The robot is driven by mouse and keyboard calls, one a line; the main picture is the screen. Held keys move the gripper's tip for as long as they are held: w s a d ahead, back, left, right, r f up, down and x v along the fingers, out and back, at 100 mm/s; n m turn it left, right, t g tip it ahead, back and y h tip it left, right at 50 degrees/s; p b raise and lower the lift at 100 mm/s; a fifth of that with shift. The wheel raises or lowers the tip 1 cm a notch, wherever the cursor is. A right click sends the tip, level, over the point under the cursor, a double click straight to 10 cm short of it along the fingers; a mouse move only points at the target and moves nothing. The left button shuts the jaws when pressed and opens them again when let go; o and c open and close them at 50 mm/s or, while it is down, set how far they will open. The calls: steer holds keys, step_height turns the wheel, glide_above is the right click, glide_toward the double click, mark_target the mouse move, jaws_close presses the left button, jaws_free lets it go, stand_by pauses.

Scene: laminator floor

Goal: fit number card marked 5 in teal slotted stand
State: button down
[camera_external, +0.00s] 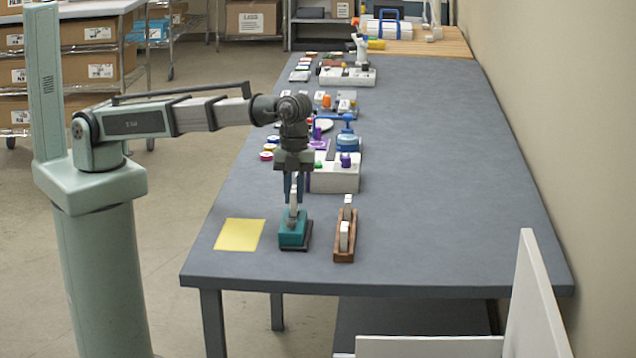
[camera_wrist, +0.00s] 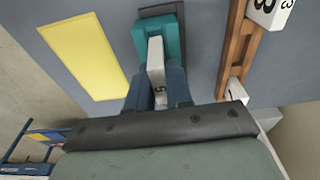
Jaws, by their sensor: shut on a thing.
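My gripper (camera_external: 294,203) points down above the teal slotted stand (camera_external: 292,236) and is shut on a white number card (camera_wrist: 156,58). In the wrist view the card sits between the two blue fingers (camera_wrist: 160,78), with a dark mark like a 5 on its near face. The card stands upright, and its far end overlaps the teal stand (camera_wrist: 172,38). In the external view its lower end is at the stand's top. I cannot tell how deep it is in the slot, because the slot is hidden.
A wooden rack (camera_external: 340,255) with white cards stands just right of the stand; one card in the wrist view (camera_wrist: 270,10) shows an 8 and a 3. A yellow sheet (camera_external: 240,235) lies to the left. A white box (camera_external: 335,181) is behind. The table's right side is clear.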

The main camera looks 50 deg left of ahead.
steer(key=shift+f, duration=0.9)
stand_by(1.9)
steer(key=c, duration=0.6)
jaws_free()
steer(key=shift+r, duration=0.1)
stand_by(0.4)
steer(key=shift+r, duration=3.7)
